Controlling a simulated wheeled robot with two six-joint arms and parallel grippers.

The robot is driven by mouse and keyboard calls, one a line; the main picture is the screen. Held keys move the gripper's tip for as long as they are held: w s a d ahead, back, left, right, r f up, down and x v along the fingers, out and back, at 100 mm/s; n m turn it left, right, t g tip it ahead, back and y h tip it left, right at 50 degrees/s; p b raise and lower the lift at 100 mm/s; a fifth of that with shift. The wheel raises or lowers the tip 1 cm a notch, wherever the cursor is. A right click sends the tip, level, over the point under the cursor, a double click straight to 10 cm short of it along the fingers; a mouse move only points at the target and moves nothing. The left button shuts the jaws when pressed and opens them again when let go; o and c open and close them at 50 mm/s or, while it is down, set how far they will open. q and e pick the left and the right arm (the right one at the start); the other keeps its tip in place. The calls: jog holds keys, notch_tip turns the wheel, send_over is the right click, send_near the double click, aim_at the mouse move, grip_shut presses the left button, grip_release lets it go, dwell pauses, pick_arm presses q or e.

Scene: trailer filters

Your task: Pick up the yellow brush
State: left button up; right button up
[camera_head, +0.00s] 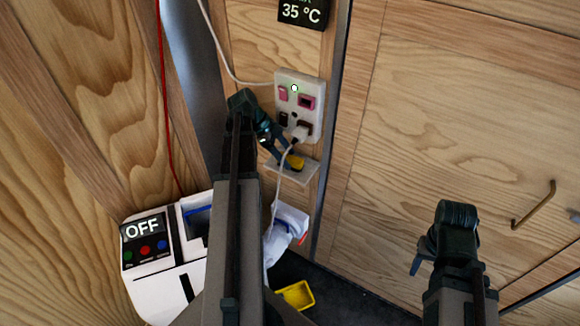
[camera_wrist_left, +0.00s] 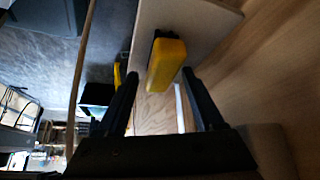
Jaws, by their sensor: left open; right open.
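The yellow brush (camera_head: 295,162) lies on a small wooden shelf (camera_head: 301,175) on the wall, under a socket panel. My left gripper (camera_head: 277,153) is at the shelf with its fingers reaching to the brush. In the left wrist view, the yellow brush (camera_wrist_left: 166,62) with a dark part shows between and beyond the two open fingers (camera_wrist_left: 160,82). I cannot tell whether either finger touches it. My right gripper (camera_head: 418,262) is open and empty at the lower right, well away from the brush.
The socket panel (camera_head: 300,103) has a plug and a white cable hanging in front of the shelf. A white machine with an OFF display (camera_head: 143,228) stands at the lower left. A yellow tray (camera_head: 296,295) is on the dark floor. A cabinet handle (camera_head: 535,207) juts out at right.

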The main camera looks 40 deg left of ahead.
pick_arm(q)
jog(key=shift+b+x, duration=0.5)
jog(key=shift+x, duration=0.65)
grip_shut()
jog(key=shift+r, duration=0.15)
jog(key=shift+a, duration=0.25)
jog(key=s+a, duration=0.4)
jog(key=a, duration=0.3)
jog(key=s+a, duration=0.4)
jog(key=a, duration=0.4)
jog(key=shift+s+a, duration=0.25)
jog(key=shift+s, duration=0.1)
